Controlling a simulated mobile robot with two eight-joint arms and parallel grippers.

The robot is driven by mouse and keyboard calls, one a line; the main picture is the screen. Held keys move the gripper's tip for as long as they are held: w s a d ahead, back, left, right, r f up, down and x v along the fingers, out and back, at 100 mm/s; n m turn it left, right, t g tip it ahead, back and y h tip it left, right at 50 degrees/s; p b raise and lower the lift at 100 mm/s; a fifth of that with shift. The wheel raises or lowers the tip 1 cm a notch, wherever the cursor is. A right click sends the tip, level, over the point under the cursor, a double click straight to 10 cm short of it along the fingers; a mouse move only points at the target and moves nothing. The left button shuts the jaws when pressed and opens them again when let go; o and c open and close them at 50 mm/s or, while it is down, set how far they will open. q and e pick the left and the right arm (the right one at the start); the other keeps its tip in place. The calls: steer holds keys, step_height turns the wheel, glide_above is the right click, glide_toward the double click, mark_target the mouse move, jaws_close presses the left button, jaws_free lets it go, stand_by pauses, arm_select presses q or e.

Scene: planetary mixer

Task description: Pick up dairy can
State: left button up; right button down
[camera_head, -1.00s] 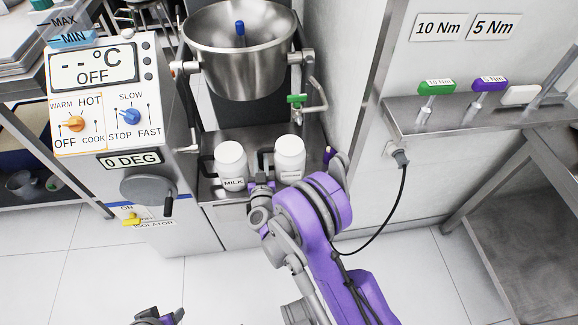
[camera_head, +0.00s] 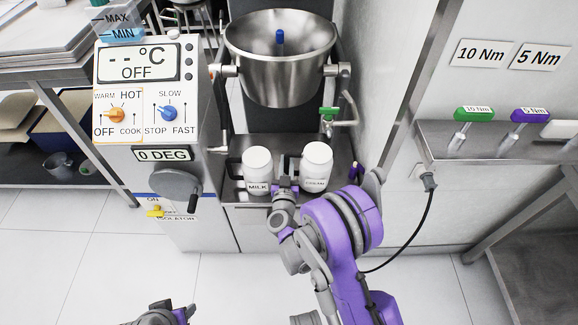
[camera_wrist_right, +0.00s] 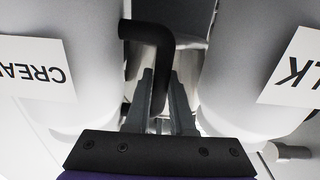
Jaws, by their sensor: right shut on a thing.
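Two white dairy cans stand side by side on the metal shelf below the mixer bowl in the head view: the MILK can (camera_head: 258,165) at left and the CREAM can (camera_head: 316,166) at right. Each has a black handle on its left side. My right gripper (camera_head: 285,184) reaches in between them. In the right wrist view, the CREAM can (camera_wrist_right: 65,95) is at left and the MILK can (camera_wrist_right: 250,60) at right. The CREAM can's black handle (camera_wrist_right: 158,45) runs down between my fingers, which are shut on it. My left gripper (camera_head: 165,315) shows only partly at the bottom edge.
The steel mixer bowl (camera_head: 280,65) hangs above the cans. The control panel (camera_head: 150,95) with its crank (camera_head: 178,186) stands at left. A wall with a cable and a tool shelf (camera_head: 500,140) is at right. The floor in front is clear.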

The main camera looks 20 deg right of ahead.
step_height(320, 180, up, 28)
steer(key=p, duration=0.7)
stand_by(0.7)
step_height(320, 180, up, 3)
steer(key=shift+f+p, duration=0.1)
steer(key=shift+p, duration=0.8)
